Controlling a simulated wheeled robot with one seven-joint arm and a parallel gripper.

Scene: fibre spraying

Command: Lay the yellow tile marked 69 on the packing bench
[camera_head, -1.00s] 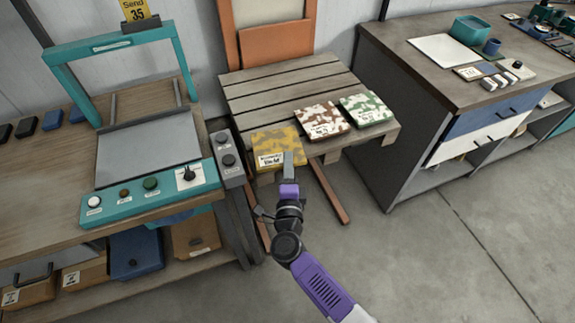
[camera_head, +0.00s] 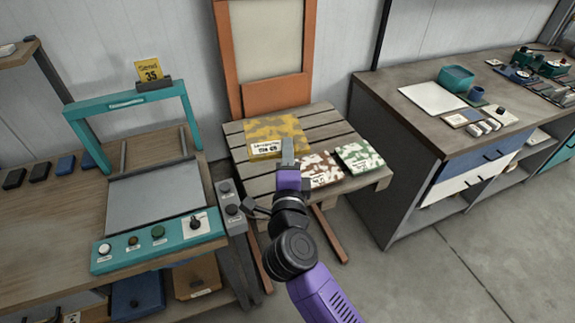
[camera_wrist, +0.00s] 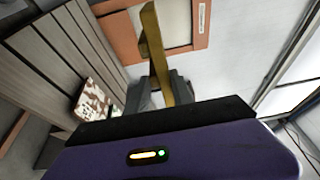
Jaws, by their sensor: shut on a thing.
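The yellow camouflage-patterned tile (camera_head: 275,132) has a white label that seems to read 69. My gripper (camera_head: 287,158) is shut on its near edge and holds it above the slatted wooden stand. In the wrist view the tile (camera_wrist: 156,55) shows nearly edge-on between the grey fingers (camera_wrist: 160,95). A brown-and-white tile (camera_head: 321,170) and a green-and-white tile (camera_head: 359,158) lie on the stand's front right. I cannot tell for sure which of the benches is the packing bench.
The slatted stand (camera_head: 335,121) has bare boards behind the tiles. At left, a bench carries a teal-framed machine (camera_head: 160,235) and a yellow card (camera_head: 149,72) reading 35. At right, a bench (camera_head: 398,118) holds a white sheet (camera_head: 432,100), a teal bin (camera_head: 456,79) and small items.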

